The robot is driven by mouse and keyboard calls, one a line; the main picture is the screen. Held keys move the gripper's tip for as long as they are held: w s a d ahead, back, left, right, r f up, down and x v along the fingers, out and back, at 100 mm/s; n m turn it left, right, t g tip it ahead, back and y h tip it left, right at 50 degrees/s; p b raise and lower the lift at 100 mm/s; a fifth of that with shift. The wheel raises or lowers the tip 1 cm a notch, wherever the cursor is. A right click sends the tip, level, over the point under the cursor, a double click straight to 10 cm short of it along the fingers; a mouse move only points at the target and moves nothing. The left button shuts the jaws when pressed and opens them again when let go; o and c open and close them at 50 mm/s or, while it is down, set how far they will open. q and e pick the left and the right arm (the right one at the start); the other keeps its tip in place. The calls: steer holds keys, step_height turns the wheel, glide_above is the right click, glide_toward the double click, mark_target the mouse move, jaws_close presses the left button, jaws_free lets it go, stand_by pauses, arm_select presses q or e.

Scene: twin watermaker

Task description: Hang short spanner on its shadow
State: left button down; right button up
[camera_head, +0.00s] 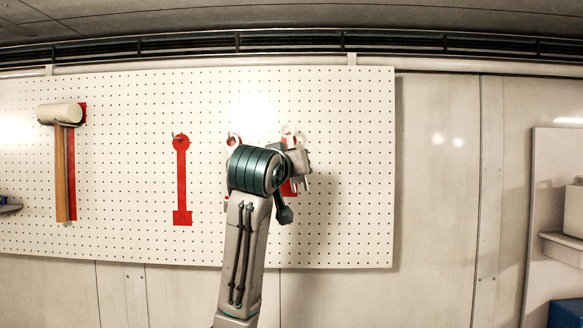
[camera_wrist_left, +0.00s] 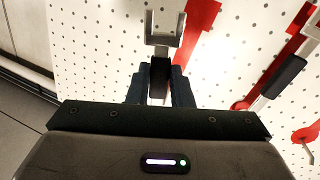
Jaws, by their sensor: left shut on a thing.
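My left gripper (camera_wrist_left: 161,88) is shut on the short spanner (camera_wrist_left: 163,35), which has a grey two-pronged jaw and a dark grip. In the left wrist view the jaw end points to the top, and the other end is hidden by the gripper. A red shadow (camera_wrist_left: 196,30) shows on the board just right of the spanner, so the two look offset in this view. I cannot tell whether the spanner touches the board. In the head view my left gripper (camera_head: 299,165) is at the board's right part, and my arm hides most of the spanner.
The white pegboard (camera_head: 345,180) also carries a mallet (camera_head: 62,155) on its red shadow and an empty red shadow (camera_head: 182,180) with a hook. Another dark-handled tool (camera_wrist_left: 285,76) hangs beside the held spanner. Shelving (camera_head: 560,245) stands at far right. The board's right edge is clear.

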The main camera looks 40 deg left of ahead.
arm_select(q)
steer(key=shift+w+a+f, duration=0.2)
steer(key=shift+w+a, duration=0.85)
steer(key=shift+w, duration=0.15)
steer(key=shift+a+r, duration=0.15)
steer(key=shift+a, duration=0.05)
steer(key=shift+w+a+f+b, duration=0.55)
steer(key=shift+w+f, duration=0.15)
steer(key=shift+w, duration=0.15)
arm_select(e)
steer(key=shift+s+a+f, duration=0.15)
steer(key=shift+s+f, duration=0.25)
steer(key=shift+f, duration=0.15)
arm_select(q)
steer(key=shift+w, duration=0.15)
steer(key=c, duration=1.2)
jaws_free()
